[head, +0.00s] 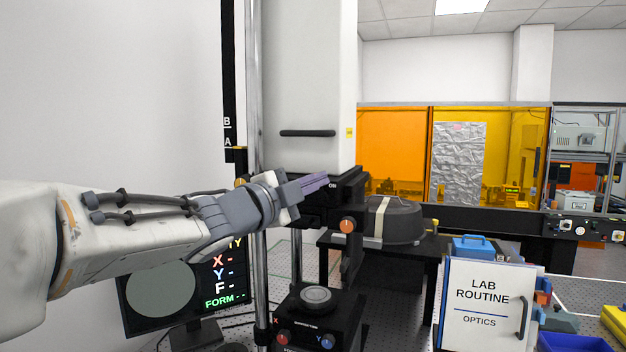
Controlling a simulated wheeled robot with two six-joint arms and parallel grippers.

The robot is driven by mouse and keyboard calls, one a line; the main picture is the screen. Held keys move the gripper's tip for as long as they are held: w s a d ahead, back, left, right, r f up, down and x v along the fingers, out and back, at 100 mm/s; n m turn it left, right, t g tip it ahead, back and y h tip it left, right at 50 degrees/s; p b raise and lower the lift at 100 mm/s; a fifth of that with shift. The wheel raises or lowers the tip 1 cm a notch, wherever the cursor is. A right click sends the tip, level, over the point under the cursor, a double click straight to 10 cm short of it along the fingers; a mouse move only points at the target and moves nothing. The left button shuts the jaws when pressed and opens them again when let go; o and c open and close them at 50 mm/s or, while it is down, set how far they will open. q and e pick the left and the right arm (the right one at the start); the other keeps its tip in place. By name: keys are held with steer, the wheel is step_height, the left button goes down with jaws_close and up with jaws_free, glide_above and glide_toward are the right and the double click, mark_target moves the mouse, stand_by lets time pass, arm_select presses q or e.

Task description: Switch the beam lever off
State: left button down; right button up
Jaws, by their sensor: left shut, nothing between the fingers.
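The flatness interferometer stands at the centre, with a tall white housing (308,80) over a black section. An "ON" label shows on the black section just right of my left gripper (318,182). My left gripper is shut and empty, and its fingertips are at or in front of this black section; I cannot tell whether they touch it. The beam lever is not clearly visible, and the gripper may hide it. An orange knob (347,225) sits below and right of the fingertips. My right gripper is not in view.
A monitor (165,292) stands below my left arm. A black stage (317,318) with a round disc and red and blue knobs is below the housing. A dark domed case (395,221) sits on a black stand behind. A "LAB ROUTINE" binder (485,305) stands at right.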

arm_select(q)
steer(key=f+p+x, duration=0.1)
steer(key=p+x, duration=0.1)
steer(key=x, duration=0.4)
steer(key=a+p, duration=0.1)
steer(key=a, duration=0.3)
steer(key=shift+w+f+p, duration=0.25)
steer(key=shift+w+p, duration=0.15)
steer(key=shift+d, duration=0.15)
